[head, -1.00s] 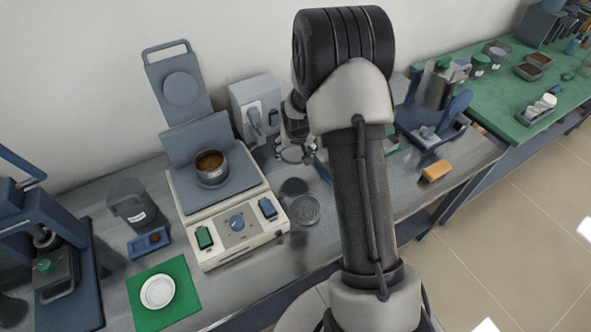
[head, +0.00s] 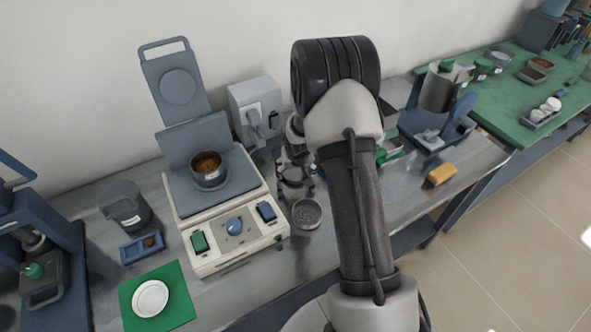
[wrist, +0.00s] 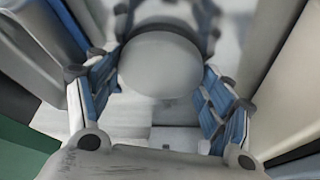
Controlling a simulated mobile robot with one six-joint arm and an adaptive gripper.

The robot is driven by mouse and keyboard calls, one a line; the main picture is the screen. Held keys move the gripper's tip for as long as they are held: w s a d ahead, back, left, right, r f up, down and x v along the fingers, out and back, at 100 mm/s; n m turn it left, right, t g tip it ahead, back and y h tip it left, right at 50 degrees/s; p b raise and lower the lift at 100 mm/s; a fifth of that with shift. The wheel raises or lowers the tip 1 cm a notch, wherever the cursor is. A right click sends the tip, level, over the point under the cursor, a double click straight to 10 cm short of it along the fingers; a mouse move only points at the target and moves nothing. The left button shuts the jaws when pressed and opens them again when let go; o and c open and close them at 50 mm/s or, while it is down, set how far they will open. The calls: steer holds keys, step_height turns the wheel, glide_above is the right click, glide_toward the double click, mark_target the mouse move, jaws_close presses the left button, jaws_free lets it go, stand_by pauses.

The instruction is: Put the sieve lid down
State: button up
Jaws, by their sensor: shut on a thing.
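My gripper (head: 294,178) hangs low over the bench, just right of the sieve shaker's base. In the wrist view its blue-padded fingers (wrist: 160,62) are shut around a smooth, light grey round piece, the sieve lid (wrist: 159,70).
A cream machine (head: 215,262) with a brown-filled pan (head: 209,171) stands left of my gripper. A grey box (head: 254,105) is behind. A yellow block (head: 440,175) lies to the right. Bare bench (head: 278,265) shows in front of the sieve.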

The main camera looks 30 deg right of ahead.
steer(key=o, duration=1.1)
steer(key=shift+f, duration=0.1)
steer(key=shift+r+p, duration=0.4)
steer(key=shift+r, duration=0.05)
steer(key=s+a+r+p, duration=0.1)
steer(key=s+a+r, duration=0.15)
steer(key=r, duration=0.45)
steer(key=s+a+r+n+p, duration=0.1)
steer(key=s+r, duration=0.2)
steer(key=r, duration=0.5)
steer(key=s+a+r+p, duration=0.2)
steer(key=s+r, duration=0.1)
steer(key=r, duration=0.4)
steer(key=s+a+r+n, duration=0.1)
steer(key=s+a+r, duration=0.2)
steer(key=s, duration=0.5)
steer(key=s+a+r+n+y, duration=0.1)
steer(key=s+a+r, duration=0.3)
steer(key=s, duration=0.4)
steer(key=s+a+r+n, duration=0.1)
steer(key=s+a+r, duration=0.3)
steer(key=s, duration=0.5)
steer(key=shift+r+y, duration=0.3)
steer(key=shift+r, duration=0.45)
